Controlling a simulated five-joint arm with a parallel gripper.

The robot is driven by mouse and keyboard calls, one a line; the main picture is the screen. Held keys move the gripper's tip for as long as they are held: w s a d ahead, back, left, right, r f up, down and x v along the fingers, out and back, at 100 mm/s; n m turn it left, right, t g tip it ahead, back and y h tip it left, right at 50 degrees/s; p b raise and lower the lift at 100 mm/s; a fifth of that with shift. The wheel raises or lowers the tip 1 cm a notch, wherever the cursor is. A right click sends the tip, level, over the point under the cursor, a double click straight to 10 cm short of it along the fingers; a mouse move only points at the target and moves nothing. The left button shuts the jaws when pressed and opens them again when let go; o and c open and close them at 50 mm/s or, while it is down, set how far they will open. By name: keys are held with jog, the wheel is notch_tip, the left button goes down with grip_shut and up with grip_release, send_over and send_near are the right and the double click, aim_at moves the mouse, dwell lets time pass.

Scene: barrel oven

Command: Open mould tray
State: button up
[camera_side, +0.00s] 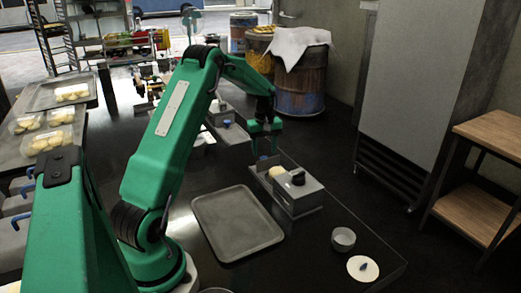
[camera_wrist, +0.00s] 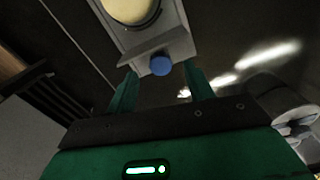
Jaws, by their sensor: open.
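The mould tray (camera_wrist: 176,42) is a grey drawer-like piece holding a round pale yellow dough piece (camera_wrist: 130,9), at the top of the wrist view. A blue knob (camera_wrist: 160,65) sits on its near end. In the side view, the grey mould unit (camera_side: 297,199) stands on the dark table with a black knob (camera_side: 298,177) on top, and the pale dough (camera_side: 277,172) shows beside it. My gripper (camera_side: 265,150) is open above the blue-knob end. In the wrist view, its green fingers (camera_wrist: 161,80) stand either side of the knob, with gaps; contact cannot be seen.
An empty grey tray (camera_side: 237,222) lies left of the unit. A small round tin (camera_side: 343,239) and a white disc (camera_side: 362,268) lie near the table's right corner. Another grey unit (camera_side: 232,132) stands behind. A tall grey cabinet (camera_side: 420,75) stands right of the table.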

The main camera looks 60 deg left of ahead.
jog(key=shift+r, duration=2.5)
jog(key=s+d+r+m+t, duration=0.1)
jog(key=s+d+r+m, duration=0.25)
jog(key=d+r, duration=0.45)
jog(key=s+d+r+m+t, duration=0.15)
jog(key=d+r+m, duration=0.35)
jog(key=d, duration=0.5)
jog(key=s+d+m+t, duration=0.3)
jog(key=s+d+m, duration=0.4)
jog(key=s+d, duration=0.6)
jog(key=s, duration=0.4)
jog(key=shift+d+r, duration=0.25)
jog(key=shift+r, duration=0.15)
